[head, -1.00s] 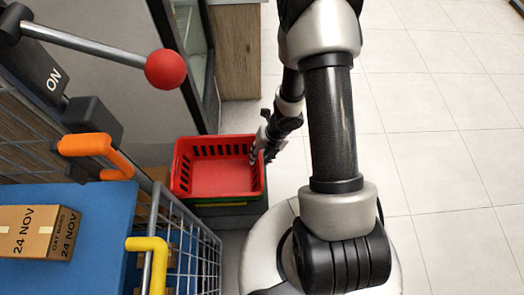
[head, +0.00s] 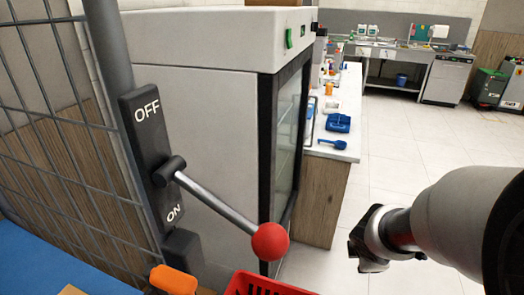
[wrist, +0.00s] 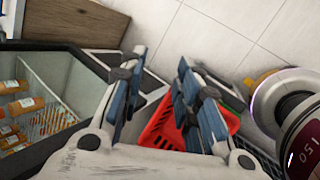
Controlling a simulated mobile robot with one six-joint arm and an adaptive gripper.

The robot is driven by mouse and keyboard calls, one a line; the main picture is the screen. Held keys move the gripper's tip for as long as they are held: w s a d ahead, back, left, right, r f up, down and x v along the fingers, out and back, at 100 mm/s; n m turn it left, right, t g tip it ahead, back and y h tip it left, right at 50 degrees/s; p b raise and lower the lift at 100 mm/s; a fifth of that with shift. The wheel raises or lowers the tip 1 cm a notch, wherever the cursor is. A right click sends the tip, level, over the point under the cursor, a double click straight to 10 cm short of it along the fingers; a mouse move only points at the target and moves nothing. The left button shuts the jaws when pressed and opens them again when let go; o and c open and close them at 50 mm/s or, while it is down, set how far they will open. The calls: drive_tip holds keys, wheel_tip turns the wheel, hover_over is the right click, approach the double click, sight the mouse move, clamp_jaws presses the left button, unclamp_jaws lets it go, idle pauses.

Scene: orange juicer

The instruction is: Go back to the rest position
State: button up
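My gripper (wrist: 160,60) shows in the wrist view with its two blue-padded fingers spread apart. Nothing is held between them. The red basket (wrist: 159,123) shows behind and between the fingers, apart from them as far as I can tell. In the head view only a corner of the red basket (head: 262,286) shows at the bottom edge. Part of my arm is at the right of the head view, over the floor; the gripper's fingers cannot be made out there.
A lever with a red ball (head: 270,241) juts from an ON/OFF panel (head: 150,135) at the left. A glass-door fridge (head: 205,110) stands behind it, and bottles (wrist: 22,106) show inside. A counter (head: 335,140) lies beyond. The tiled floor (head: 410,150) at right is open.

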drive_tip(key=s+a+r+m, duration=0.1)
drive_tip(key=s+r+m, duration=0.4)
drive_tip(key=r+m, duration=0.15)
drive_tip(key=s+a+r+m+y, duration=0.1)
drive_tip(key=s+a+r+m, duration=0.1)
drive_tip(key=s+a+m, duration=0.3)
drive_tip(key=s+a+r+m+y, duration=0.2)
drive_tip(key=s+a+m, duration=0.3)
drive_tip(key=s, duration=0.3)
drive_tip(key=shift+s+a+r, duration=0.3)
drive_tip(key=shift+r, duration=0.45)
drive_tip(key=shift+s+r, duration=0.1)
drive_tip(key=shift+r, duration=0.05)
